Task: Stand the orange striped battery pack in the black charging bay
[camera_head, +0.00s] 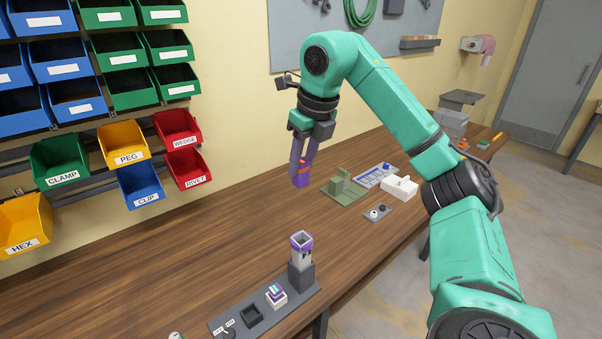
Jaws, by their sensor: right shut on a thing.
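My right gripper (301,167) points down and is shut on the orange striped battery pack (301,180), a small purple block with an orange band. The pack is upright between the fingers, above the table, and the fingers hide part of it. A black square open bay (252,316), which looks like the black charging bay, sits on a grey base plate (315,292) at the front of the table. It looks empty. The pack is well behind it and apart from it. My left gripper is not in view.
Beside the black bay are a white bay with a purple and green top (276,294) and a tall grey post with a purple-rimmed white socket (301,248). A green fixture (343,187) and a white box (400,188) stand right of the pack. The table's left middle is clear.

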